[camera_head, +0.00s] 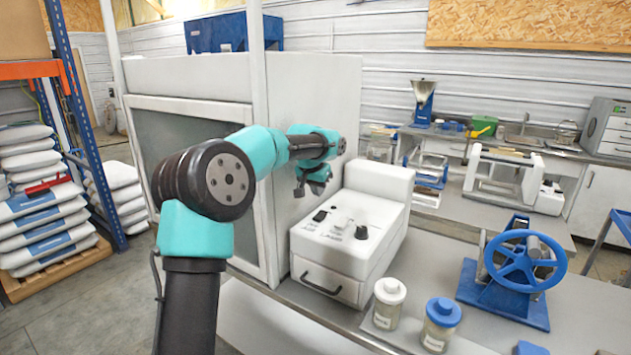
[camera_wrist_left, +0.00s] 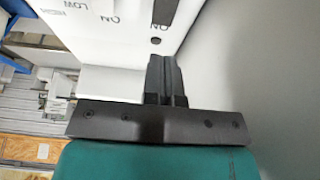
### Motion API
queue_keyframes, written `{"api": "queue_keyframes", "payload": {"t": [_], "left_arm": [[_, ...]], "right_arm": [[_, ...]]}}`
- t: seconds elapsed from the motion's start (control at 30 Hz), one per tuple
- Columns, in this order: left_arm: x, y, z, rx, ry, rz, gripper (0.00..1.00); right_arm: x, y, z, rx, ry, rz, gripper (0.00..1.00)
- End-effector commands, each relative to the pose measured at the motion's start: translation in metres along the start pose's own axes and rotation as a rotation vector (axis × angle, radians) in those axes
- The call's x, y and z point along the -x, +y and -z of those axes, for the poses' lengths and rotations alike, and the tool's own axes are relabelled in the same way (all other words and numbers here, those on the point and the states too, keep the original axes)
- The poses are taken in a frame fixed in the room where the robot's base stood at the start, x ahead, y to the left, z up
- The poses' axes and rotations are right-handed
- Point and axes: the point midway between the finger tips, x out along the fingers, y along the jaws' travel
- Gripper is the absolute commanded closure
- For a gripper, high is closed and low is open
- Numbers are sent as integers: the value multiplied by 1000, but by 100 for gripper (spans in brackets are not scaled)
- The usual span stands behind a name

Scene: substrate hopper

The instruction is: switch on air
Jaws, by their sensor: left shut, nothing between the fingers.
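A white box-shaped machine (camera_head: 345,262) stands on the bench, with a sloping control panel on its top. The panel carries a black switch (camera_head: 320,215) at its left, pale controls in the middle and a dark knob (camera_head: 361,232) at its right. My left gripper (camera_head: 316,188) is above and behind the switch, apart from the panel. In the left wrist view my left gripper (camera_wrist_left: 163,62) is shut and empty. Its tips point towards a small dark spot (camera_wrist_left: 156,41) and a black switch (camera_wrist_left: 166,11), beside upside-down lettering that includes "ON" and "LOW". My right gripper is out of view.
A tall white cabinet (camera_head: 315,110) stands close to the left of the machine. Two lidded jars, one white (camera_head: 387,310) and one blue-topped (camera_head: 440,322), stand in front right. A blue handwheel device (camera_head: 520,262) is farther right. The bench between is clear.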

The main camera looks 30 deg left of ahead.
Motion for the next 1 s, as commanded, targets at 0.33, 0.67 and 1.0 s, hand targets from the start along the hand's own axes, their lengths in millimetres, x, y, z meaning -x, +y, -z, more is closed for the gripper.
{"api": "queue_keyframes", "payload": {"t": [0.33,0.67,1.0], "left_arm": [[-58,0,0,0,-2,0,100],[-75,0,0,1,0,1,100],[-75,-6,-3,8,-7,3,100]], "right_arm": [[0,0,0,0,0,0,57],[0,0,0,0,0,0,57],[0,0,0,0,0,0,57]]}}
